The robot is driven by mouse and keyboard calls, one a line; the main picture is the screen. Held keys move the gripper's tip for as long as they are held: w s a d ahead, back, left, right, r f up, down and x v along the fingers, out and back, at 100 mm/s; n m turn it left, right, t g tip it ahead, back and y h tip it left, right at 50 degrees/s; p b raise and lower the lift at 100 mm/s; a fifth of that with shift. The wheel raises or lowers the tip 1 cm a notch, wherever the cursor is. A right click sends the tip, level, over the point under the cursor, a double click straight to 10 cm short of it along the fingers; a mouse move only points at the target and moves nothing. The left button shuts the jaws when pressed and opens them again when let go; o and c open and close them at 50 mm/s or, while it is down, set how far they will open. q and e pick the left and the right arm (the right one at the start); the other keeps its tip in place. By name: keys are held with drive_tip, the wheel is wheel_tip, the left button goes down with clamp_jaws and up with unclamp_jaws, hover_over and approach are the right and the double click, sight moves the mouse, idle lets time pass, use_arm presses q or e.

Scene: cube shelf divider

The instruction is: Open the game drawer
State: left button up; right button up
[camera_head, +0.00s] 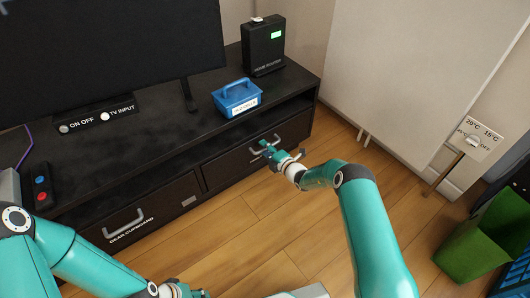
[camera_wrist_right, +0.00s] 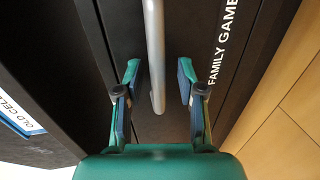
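The game drawer (camera_head: 231,166) is in the right part of the low black TV cabinet and looks closed. Its front, lettered "FAMILY GAME", fills the middle of the right wrist view. Its grey bar handle (camera_wrist_right: 154,50) reaches between the two fingers of my right gripper (camera_wrist_right: 157,90). The fingers are apart on either side of the bar, with gaps to it. In the head view my right gripper (camera_head: 272,153) is at the drawer front. My left gripper (camera_head: 184,291) is at the bottom edge, partly cut off, and its fingers are unclear.
A gear cupboard (camera_head: 140,213) with its own handle is left of the drawer. A blue box (camera_head: 237,97) and a black router (camera_head: 263,47) stand on the cabinet top. A green bin (camera_head: 480,240) is at the right. The wooden floor before the drawer is clear.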

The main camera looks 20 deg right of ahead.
drive_tip(key=shift+w, duration=0.15)
clamp_jaws()
idle(0.4)
